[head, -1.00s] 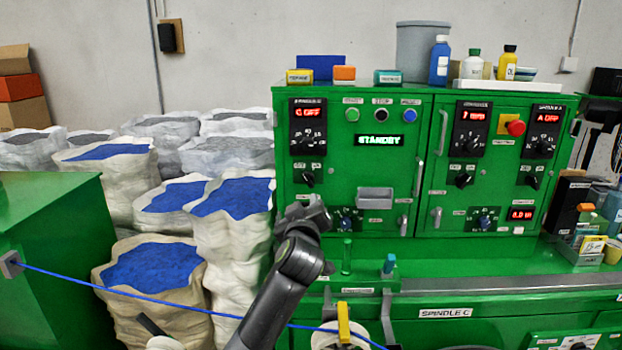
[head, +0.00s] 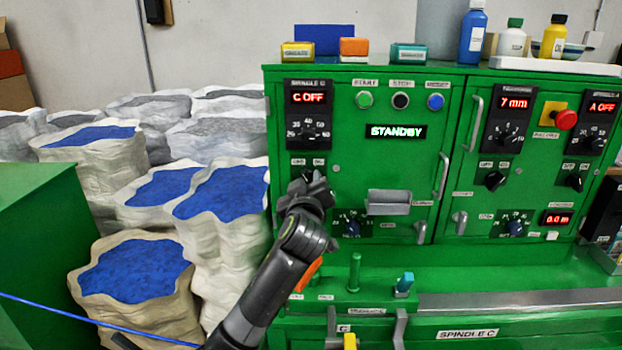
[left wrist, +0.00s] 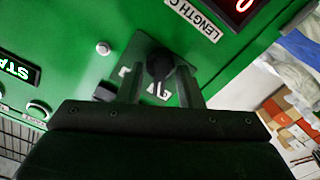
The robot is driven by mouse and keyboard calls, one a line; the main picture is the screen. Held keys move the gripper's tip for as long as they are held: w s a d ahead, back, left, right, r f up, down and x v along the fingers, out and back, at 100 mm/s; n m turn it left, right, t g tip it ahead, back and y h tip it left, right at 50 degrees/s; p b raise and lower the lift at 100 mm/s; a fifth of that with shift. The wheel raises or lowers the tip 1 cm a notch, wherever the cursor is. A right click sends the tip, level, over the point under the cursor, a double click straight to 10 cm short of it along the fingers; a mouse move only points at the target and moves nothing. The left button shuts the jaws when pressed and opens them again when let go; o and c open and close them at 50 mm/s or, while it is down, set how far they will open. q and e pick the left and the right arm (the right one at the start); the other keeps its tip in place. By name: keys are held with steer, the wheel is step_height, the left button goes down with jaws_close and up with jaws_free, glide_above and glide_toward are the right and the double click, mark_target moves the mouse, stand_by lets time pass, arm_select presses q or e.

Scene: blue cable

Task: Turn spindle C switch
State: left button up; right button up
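The spindle C switch is a black rotary knob (head: 307,173) below the OFF and ON labels on the green cabinet. Its lower part is hidden behind my left gripper (head: 311,188) in the head view. The red display (head: 308,98) above it reads C OFF. In the left wrist view, the black knob (left wrist: 159,66) sits on a dark plate. My left gripper's two fingers (left wrist: 162,85) are apart, one on each side of the knob in that view. I cannot tell whether they touch it. My right gripper is not in view.
A scale dial (head: 308,132) is above the switch and another dial (head: 352,228) is below right. A grey tray (head: 389,203) juts from the panel. A green upright handle (head: 354,272) stands on the ledge. Sacks of blue material (head: 128,270) crowd the left.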

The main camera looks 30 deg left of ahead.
arm_select(q)
steer(key=shift+c, duration=0.3)
jaws_close()
